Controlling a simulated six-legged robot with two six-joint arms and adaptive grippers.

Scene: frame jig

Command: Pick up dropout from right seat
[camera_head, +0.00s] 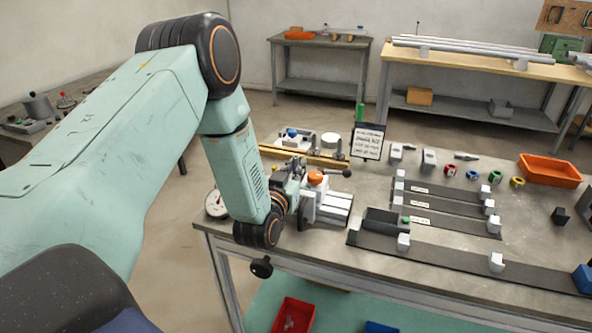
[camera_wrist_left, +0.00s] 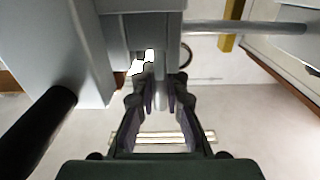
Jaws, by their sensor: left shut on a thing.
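My left gripper (camera_head: 284,184) is at the left end of the bench, close beside a grey fixture (camera_head: 328,207) with an orange knob (camera_head: 316,177). In the left wrist view, the gripper's two dark fingers (camera_wrist_left: 160,98) are closed on a narrow grey piece (camera_wrist_left: 160,68), which I take to be the dropout. Its upper end is up against larger grey blocks, and I cannot tell whether it is still seated. The fingers hide much of it. My right gripper is not in view.
The bench (camera_head: 452,163) holds dark rails with white blocks, a small sign (camera_head: 367,141), coloured rings and an orange tray (camera_head: 550,170) at the right. A round dial (camera_head: 215,204) is left of my wrist. A red bin (camera_head: 294,316) is below.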

